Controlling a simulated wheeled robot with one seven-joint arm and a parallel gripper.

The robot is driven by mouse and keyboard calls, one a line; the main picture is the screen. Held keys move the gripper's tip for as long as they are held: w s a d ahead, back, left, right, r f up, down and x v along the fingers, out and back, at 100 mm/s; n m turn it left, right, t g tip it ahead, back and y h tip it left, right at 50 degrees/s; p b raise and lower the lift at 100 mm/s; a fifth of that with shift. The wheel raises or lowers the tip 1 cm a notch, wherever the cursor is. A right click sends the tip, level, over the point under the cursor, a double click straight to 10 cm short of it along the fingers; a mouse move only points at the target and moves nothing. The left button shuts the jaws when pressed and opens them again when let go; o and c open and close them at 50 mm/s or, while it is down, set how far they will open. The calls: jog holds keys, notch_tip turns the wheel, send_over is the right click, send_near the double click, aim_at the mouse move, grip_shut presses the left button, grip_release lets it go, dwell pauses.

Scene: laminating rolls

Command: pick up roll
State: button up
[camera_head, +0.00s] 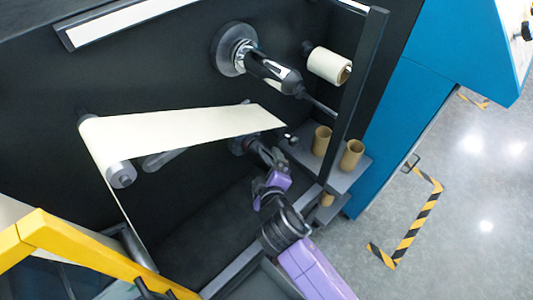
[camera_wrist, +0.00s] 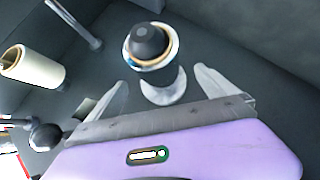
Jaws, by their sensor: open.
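A cream roll (camera_head: 328,65) with a brown core sits on a small holder at the upper right of the black panel. A cream roll (camera_wrist: 32,67) also shows at the left edge of the wrist view, clear of my fingers. My gripper (camera_head: 270,160) is low, in front of a dark lower spindle (camera_head: 243,144). In the wrist view my gripper (camera_wrist: 162,82) is open, its two pale fingers apart. A black-tipped spindle (camera_wrist: 150,42) with a cream and brown ring stands just beyond and between them. I cannot tell whether that ring is a roll. Nothing is held.
A thick black spindle (camera_head: 270,70) juts out above my gripper. A cream web (camera_head: 180,128) stretches left of it. Brown tubes (camera_head: 352,153) stand on a grey shelf (camera_head: 345,180) at right, beside a dark post (camera_head: 358,90). A yellow frame (camera_head: 90,255) crosses the lower left.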

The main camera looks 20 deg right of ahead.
aim_at(266, 157)
jog(key=shift+d+p+x, duration=0.15)
jog(key=shift+p+x, duration=0.05)
jog(key=shift+x, duration=1.75)
jog(key=shift+d+p+x, duration=0.15)
jog(key=shift+p+x, duration=0.05)
jog(key=shift+x, duration=1.75)
jog(key=shift+s, duration=0.1)
jog(key=c, duration=1.7)
jog(key=shift+r, duration=0.1)
jog(key=shift+c, duration=0.7)
